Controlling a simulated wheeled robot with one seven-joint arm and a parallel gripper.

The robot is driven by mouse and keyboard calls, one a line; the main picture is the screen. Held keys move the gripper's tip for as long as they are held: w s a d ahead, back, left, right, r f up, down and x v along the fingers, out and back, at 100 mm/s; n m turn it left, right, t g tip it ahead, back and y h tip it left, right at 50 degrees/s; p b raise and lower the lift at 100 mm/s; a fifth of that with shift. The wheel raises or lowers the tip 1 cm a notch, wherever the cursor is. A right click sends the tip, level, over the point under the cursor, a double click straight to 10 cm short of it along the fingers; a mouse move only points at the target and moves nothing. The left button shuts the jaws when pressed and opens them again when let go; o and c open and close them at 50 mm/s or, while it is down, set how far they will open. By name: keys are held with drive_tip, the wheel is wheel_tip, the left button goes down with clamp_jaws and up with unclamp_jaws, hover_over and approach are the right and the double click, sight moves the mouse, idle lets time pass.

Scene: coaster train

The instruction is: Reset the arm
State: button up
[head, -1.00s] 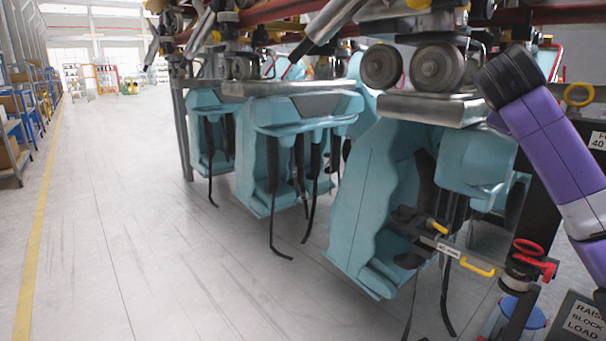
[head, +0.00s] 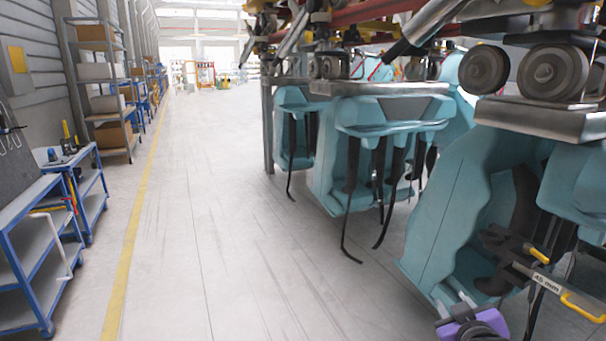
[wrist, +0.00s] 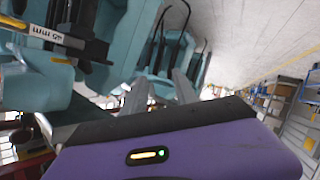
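My purple gripper (head: 453,302) shows at the bottom right of the head view, low in front of the nearest teal coaster seat (head: 470,205). In the wrist view, the two pale fingers of my gripper (wrist: 158,90) stand apart with nothing visible between them. Teal seats also show beyond the fingers in the wrist view (wrist: 172,52). A gauge bar marked 45 mm (head: 540,278), with yellow handles, is at the near seat, to the right of my gripper. I cannot tell whether it touches the seat.
Coaster seats hang from a wheeled track assembly (head: 550,72) on the right. A blue workbench (head: 35,235) and shelving (head: 105,85) line the left wall. A yellow floor line (head: 135,230) runs beside them. The floor (head: 235,250) between is clear.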

drive_tip(key=s+a+f+m+y, duration=0.1)
drive_tip(key=s+a+f, duration=0.35)
drive_tip(key=s, duration=0.35)
drive_tip(key=s+a+f+m+t+y, duration=0.1)
drive_tip(key=s+a+f, duration=0.2)
drive_tip(key=s+a, duration=0.3)
drive_tip(key=s+a+f+m, duration=0.1)
drive_tip(key=s+a+f, duration=0.25)
drive_tip(key=s, duration=0.55)
drive_tip(key=s+r, duration=0.3)
drive_tip(key=s, duration=0.8)
drive_tip(key=s+r+y, duration=0.1)
drive_tip(key=s+r, duration=0.2)
drive_tip(key=s, duration=0.9)
drive_tip(key=shift+s+d+r+y, duration=0.2)
drive_tip(key=shift+s+d+y, duration=0.1)
drive_tip(key=shift+d, duration=0.1)
